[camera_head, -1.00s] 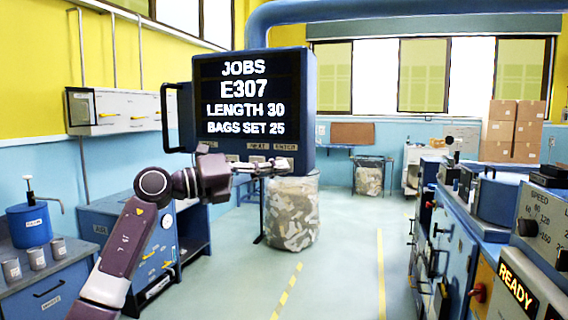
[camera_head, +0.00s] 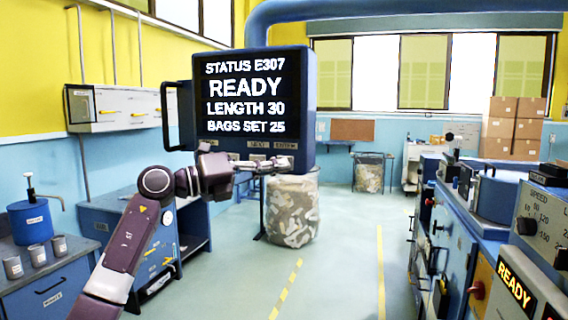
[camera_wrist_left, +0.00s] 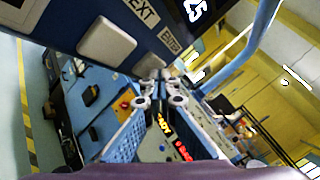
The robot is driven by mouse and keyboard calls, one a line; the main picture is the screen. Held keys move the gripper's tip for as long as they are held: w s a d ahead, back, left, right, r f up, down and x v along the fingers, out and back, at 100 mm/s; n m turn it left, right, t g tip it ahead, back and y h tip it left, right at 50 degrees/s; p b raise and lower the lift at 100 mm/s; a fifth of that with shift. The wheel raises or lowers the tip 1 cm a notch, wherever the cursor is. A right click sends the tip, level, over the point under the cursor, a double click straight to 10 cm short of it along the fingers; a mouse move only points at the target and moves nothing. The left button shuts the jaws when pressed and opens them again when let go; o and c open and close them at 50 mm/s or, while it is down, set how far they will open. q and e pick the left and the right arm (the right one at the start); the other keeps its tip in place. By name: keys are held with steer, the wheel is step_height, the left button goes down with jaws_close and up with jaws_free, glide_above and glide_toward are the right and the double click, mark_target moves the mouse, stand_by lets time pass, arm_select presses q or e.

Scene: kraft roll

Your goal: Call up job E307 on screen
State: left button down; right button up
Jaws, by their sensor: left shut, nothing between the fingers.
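The screen (camera_head: 247,95) hangs in a dark blue box and reads STATUS E307, READY, LENGTH 30, BAGS SET 25. A row of pale buttons under small labels runs along its lower edge. My left gripper (camera_head: 285,162) is shut and empty, with its tips just in front of the right end of that row. In the left wrist view my shut fingertips (camera_wrist_left: 158,76) are close to the panel beside the ENTER label (camera_wrist_left: 171,38). The NEXT button (camera_wrist_left: 106,42) shows to the left there. I cannot tell whether the fingertips touch a button. My right gripper is not in view.
A blue machine (camera_head: 465,235) with dials and a lit READY sign (camera_head: 517,287) stands at the right. A bin of scraps (camera_head: 292,210) stands behind the screen. A bench with cups (camera_head: 38,256) is at the left. The middle floor is clear.

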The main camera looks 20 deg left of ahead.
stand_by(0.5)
arm_select(q)
steer(key=shift+s+b, duration=0.35)
steer(key=shift+s, duration=0.4)
steer(key=s+b, duration=0.2)
steer(key=s, duration=0.3)
steer(key=shift+a, duration=0.1)
stand_by(0.4)
